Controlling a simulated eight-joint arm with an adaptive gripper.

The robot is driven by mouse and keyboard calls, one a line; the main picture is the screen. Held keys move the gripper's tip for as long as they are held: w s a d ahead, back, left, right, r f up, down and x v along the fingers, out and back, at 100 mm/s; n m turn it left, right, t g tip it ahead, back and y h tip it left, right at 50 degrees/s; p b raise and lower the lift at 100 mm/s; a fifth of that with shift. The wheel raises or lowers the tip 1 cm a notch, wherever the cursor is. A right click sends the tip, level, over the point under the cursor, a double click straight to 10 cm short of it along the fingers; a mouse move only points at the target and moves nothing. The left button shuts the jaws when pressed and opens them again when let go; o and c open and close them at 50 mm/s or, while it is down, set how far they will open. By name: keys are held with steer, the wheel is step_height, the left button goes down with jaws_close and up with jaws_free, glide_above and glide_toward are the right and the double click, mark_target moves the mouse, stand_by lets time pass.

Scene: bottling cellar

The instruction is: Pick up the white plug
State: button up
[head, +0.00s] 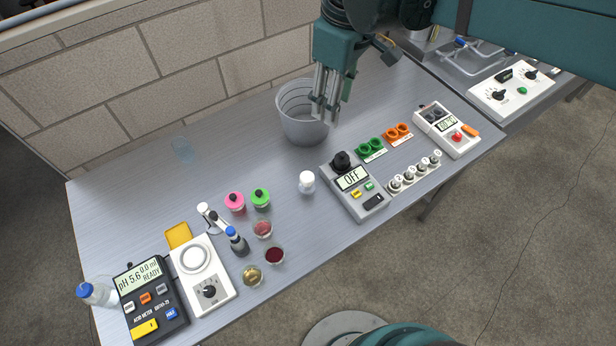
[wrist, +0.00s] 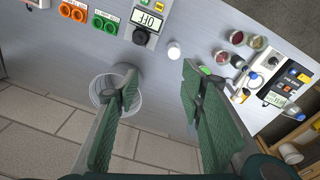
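A small white rounded cylinder (head: 307,182) stands on the grey table near its middle, left of a meter reading OFF; it looks like the white plug. It also shows in the wrist view (wrist: 174,52), above the gap between the fingers. My gripper (head: 325,108) is raised in front of a grey bucket in the head view, behind and apart from the white cylinder. In the wrist view its green-padded fingers (wrist: 160,82) are spread wide with nothing between them.
The grey bucket (head: 302,122) stands near the wall. The OFF meter (head: 358,190), green sockets (head: 371,150) and orange sockets (head: 398,135) are to the right. Pink (head: 235,203) and green (head: 260,199) jars stand left. Table around the white cylinder is mostly clear.

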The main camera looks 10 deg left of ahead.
mark_target(307, 175)
steer(key=a+n+g, duration=0.1)
steer(key=a+n, duration=0.2)
steer(key=a, duration=0.3)
steer(key=shift+h, duration=0.3)
steer(key=f, duration=2.6)
steer(key=shift+s+a+f, duration=0.1)
steer(key=shift+s, duration=0.2)
steer(key=shift+f, duration=0.75)
steer(key=shift+f, duration=0.1)
steer(key=shift+f, duration=1.2)
steer(key=shift+f, duration=0.1)
steer(key=shift+s+f+b, duration=0.15)
steer(key=shift+f+b, duration=0.6)
steer(key=shift+f, duration=1.75)
steer(key=c, duration=0.7)
